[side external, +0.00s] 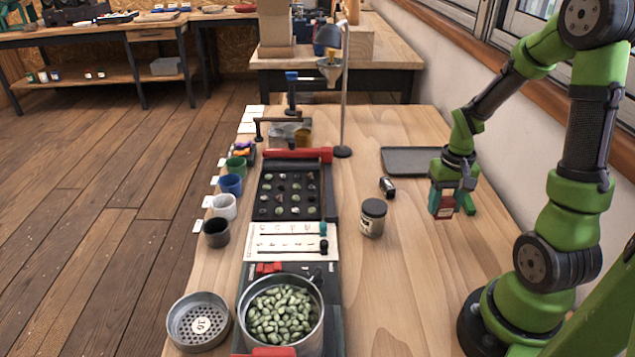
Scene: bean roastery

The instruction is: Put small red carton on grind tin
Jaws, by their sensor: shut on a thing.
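The small red carton (443,208) has a pale label and is held at the right side of the table. My gripper (453,204) is shut on it, with green fingers partly covering it. I cannot tell whether the carton is touching the tabletop. A grey jar with a dark lid and a pale label (373,218), which seems to be the grind tin, stands upright to the left of my gripper. Its lid is bare, and its label is too small to read.
A small black object (387,187) lies behind the jar. A dark tray (398,168) lies farther back. A tall stand (343,100), a black bean board (265,212), several cups and a pot of green beans (320,312) occupy the left.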

